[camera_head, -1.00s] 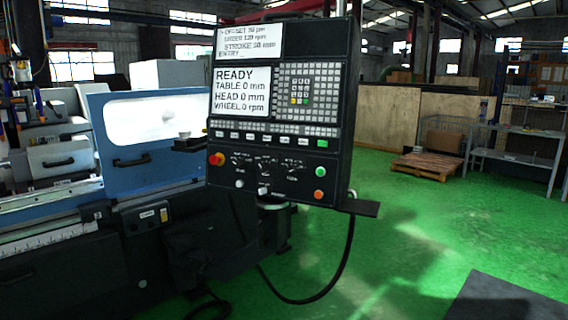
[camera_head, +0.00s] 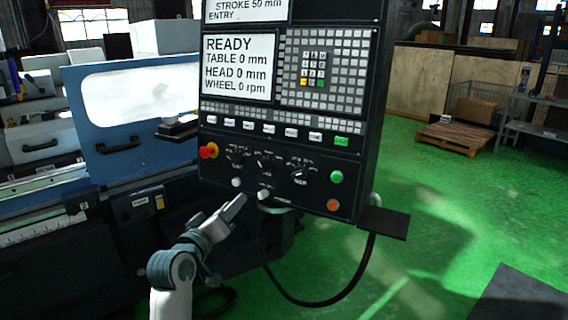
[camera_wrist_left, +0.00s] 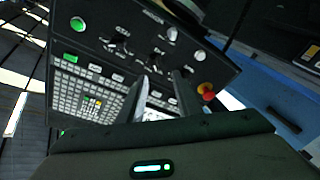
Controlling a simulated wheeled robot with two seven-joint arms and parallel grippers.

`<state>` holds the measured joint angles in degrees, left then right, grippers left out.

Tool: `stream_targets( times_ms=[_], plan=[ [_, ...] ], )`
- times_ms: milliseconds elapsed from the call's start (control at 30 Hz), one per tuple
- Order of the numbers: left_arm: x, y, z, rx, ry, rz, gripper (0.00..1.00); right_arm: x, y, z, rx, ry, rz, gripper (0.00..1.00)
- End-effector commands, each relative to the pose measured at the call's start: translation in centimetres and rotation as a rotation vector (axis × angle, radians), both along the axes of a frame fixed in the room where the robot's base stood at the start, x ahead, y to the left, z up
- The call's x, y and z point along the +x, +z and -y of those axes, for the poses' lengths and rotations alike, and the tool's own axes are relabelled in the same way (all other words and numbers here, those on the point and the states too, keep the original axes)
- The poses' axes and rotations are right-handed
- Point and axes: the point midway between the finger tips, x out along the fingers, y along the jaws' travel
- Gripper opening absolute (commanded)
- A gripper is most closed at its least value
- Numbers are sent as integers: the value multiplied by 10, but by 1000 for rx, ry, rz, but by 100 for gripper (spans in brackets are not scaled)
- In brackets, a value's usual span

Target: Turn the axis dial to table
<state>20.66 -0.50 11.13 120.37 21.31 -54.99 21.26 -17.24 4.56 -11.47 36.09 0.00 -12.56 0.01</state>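The control panel (camera_head: 290,100) stands upright, its screen reading READY, TABLE 0 mm, HEAD 0 mm, WHEEL 0 rpm. Along its lower part are a left dial (camera_head: 237,154), a middle dial (camera_head: 266,163) and a right dial (camera_head: 299,174). Their small labels are not readable, so I cannot tell which is the axis dial or its setting. My left gripper (camera_head: 236,204) is below the dials, near two white knobs, apart from the dials as far as I can see. In the left wrist view its fingers (camera_wrist_left: 163,92) are apart with nothing between them. My right gripper is out of view.
A red emergency button (camera_head: 209,151) sits left of the dials. A green button (camera_head: 337,176) and an orange button (camera_head: 333,205) sit right. A small shelf (camera_head: 385,222) juts out at the panel's lower right. The blue grinder door (camera_head: 130,150) is at left; green floor is open at right.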

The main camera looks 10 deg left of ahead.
Motion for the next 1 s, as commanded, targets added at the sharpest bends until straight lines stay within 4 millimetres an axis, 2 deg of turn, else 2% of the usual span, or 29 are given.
stream_targets(
  times_ms=[33, 133, 567, 767, 1000],
  plan=[
    [-2, 9, -1, -5, 0, 10, 31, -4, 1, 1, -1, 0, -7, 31],
    [-3, 16, -1, -11, -2, 17, 31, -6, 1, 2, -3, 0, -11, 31],
    [0, 16, -1, -11, -2, 17, 31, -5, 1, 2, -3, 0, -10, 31],
    [14, 17, 1, -12, -2, 16, 31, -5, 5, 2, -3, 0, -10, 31],
    [47, 18, 5, -12, -2, 16, 31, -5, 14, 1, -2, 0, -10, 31]
  ],
)
